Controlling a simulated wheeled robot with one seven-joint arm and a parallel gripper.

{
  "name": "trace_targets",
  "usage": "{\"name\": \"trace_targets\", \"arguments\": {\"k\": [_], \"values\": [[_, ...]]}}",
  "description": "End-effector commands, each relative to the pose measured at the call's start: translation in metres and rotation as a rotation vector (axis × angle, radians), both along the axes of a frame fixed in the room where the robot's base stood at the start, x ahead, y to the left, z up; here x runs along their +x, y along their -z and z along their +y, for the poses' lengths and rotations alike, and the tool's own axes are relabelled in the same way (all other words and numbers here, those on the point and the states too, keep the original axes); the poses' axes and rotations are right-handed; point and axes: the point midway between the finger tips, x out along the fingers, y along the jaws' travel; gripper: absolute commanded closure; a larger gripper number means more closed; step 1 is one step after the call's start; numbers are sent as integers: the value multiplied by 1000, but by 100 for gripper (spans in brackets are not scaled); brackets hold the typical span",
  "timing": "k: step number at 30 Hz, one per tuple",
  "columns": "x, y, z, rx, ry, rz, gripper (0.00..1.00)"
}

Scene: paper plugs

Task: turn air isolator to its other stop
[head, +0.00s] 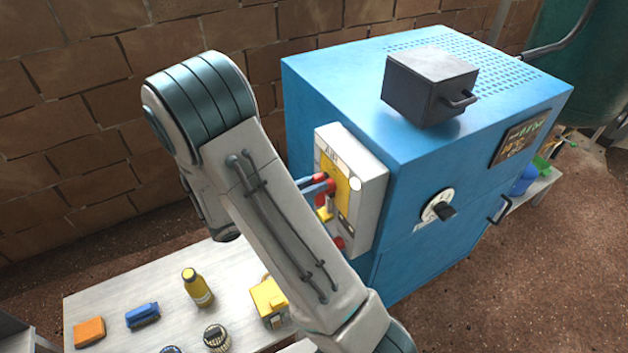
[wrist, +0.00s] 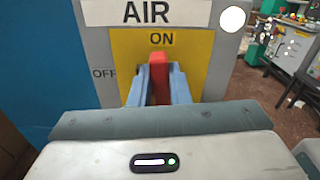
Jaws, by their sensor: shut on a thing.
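The air isolator is a grey box (head: 368,190) marked AIR on the side of the blue cabinet. In the wrist view its yellow plate (wrist: 200,48) has ON at the top and OFF at the left on the grey face. Its red handle (wrist: 160,70) stands upright, with its tip just below ON. My gripper (wrist: 160,78) is shut on the red handle, one blue-grey finger on each side. The handle's lower part is hidden behind my gripper. In the head view my gripper (head: 322,186) reaches the box from the left, and my arm covers part of the view.
A pale table (head: 105,300) below holds an orange block, a blue brush, a yellow bottle (head: 196,288) and other items.

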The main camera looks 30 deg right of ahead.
Motion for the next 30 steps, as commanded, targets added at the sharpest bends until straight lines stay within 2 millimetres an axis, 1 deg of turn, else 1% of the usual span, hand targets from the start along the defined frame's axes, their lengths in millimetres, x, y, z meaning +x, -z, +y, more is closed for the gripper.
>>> {"name": "trace_targets", "arguments": {"k": [1,7,30], "values": [[1,-5,0,-1,0,35,100],[4,-6,1,-7,-1,201,100],[17,7,2,-32,-3,930,100]]}}
